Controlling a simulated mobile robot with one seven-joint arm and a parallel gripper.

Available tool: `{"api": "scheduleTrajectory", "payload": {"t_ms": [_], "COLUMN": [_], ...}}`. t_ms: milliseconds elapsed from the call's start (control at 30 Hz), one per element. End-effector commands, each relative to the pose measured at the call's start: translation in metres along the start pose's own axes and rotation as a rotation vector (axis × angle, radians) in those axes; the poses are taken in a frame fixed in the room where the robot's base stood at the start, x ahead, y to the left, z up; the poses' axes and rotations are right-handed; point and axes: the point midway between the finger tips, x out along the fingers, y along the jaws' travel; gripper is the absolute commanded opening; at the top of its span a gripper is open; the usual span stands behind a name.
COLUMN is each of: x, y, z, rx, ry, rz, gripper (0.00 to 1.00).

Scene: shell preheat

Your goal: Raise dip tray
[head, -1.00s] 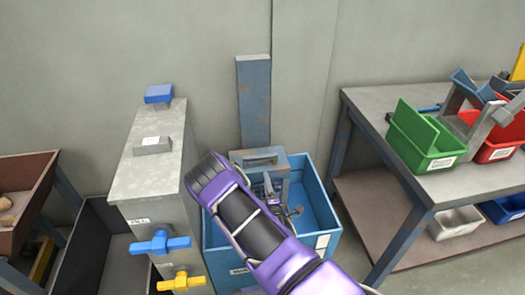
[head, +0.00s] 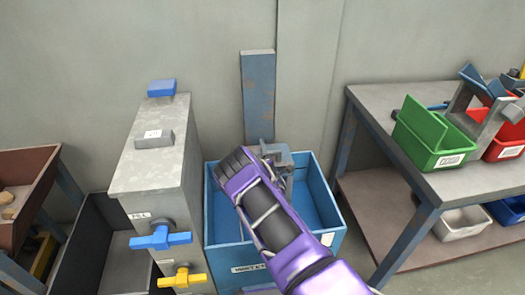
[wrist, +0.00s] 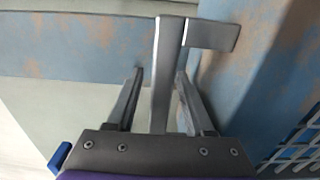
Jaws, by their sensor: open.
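A blue-grey, rust-flecked upright post (head: 257,95) stands against the wall behind a blue open-topped tank (head: 325,205). A grey bracket (head: 274,149) shows at the post's foot, over the tank, partly covered by my purple arm. In the wrist view my gripper (wrist: 159,74) is open, with a grey metal bar (wrist: 164,75) between its fingers and a side piece going right at its top. I cannot tell whether a finger touches it. Wire mesh (wrist: 296,148), perhaps of the dip tray, shows at the lower right. In the head view my arm hides the fingers.
A grey cabinet (head: 150,175) with blue (head: 160,238) and yellow (head: 181,278) valve handles stands left of the tank. A workbench (head: 375,110) with a green bin (head: 428,140) and red bin (head: 496,145) is at the right. A dark open bin (head: 75,245) is at the left.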

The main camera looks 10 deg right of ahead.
Motion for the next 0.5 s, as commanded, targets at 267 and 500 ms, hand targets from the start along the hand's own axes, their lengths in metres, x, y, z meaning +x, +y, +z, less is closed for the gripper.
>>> {"api": "scheduleTrajectory", "payload": {"t_ms": [267,500], "x": [0.0017,0.0016], "y": [0.0001,0.0002], "z": [0.0001,0.0001], "rx": [0.000,0.000], "ry": [0.000,0.000], "rz": [0.000,0.000], "gripper": [0.53,0.13]}}
